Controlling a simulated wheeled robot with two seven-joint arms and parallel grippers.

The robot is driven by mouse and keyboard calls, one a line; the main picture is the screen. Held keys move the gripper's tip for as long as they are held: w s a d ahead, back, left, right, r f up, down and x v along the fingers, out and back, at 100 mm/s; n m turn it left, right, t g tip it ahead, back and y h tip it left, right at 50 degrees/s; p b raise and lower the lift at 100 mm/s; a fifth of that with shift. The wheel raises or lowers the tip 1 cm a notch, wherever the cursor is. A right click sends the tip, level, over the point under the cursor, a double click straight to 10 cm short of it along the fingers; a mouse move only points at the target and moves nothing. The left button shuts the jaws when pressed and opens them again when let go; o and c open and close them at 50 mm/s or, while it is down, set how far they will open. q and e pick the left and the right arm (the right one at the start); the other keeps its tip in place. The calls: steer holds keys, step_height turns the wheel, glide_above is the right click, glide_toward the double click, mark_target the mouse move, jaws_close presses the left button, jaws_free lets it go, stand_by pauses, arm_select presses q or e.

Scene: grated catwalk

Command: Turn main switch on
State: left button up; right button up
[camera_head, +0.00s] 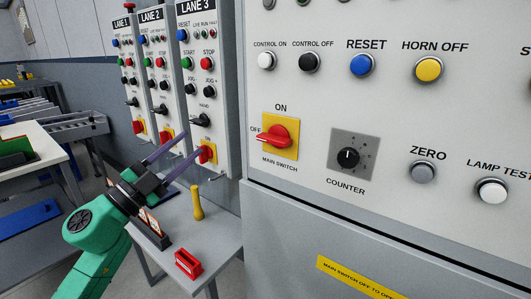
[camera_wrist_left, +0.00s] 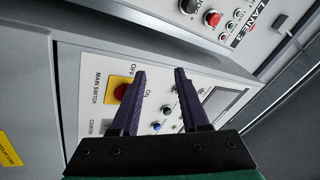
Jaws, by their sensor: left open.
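The main switch (camera_head: 275,136) is a red rotary handle on a yellow plate on the large grey panel. Its handle lies roughly level, toward the OFF mark at left; ON is printed above the plate. My left gripper (camera_head: 191,146) is open and empty, left of the switch and apart from it, in front of the lane boxes in the head view. In the left wrist view the red switch handle (camera_wrist_left: 121,92) shows just left of the gripper (camera_wrist_left: 160,72), partly hidden by one finger. My right gripper is not in view.
The panel also carries a counter knob (camera_head: 348,157), a blue reset button (camera_head: 362,65) and a yellow horn button (camera_head: 428,69). The LANE 3 box (camera_head: 204,90) has its own similar red switch. A small grey table (camera_head: 215,228) with a red block (camera_head: 188,263) stands below.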

arm_select(q)
steer(key=s+d+r+m+g+h, duration=0.25)
steer(key=s+d+m+g, duration=0.2)
steer(key=m, duration=0.25)
steer(key=m+g+y+p, duration=0.1)
steer(key=m+g+p, duration=0.1)
steer(key=g+p, duration=0.15)
glide_toward(270, 141)
steer(key=x, duration=0.8)
steer(key=shift+w+d, duration=0.15)
steer(key=shift+d, duration=0.1)
steer(key=shift+w+d, duration=0.25)
steer(key=shift+d, duration=0.1)
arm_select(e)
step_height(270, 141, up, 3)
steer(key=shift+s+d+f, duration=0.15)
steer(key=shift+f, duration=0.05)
arm_select(q)
steer(key=shift+c, duration=0.3)
jaws_close()
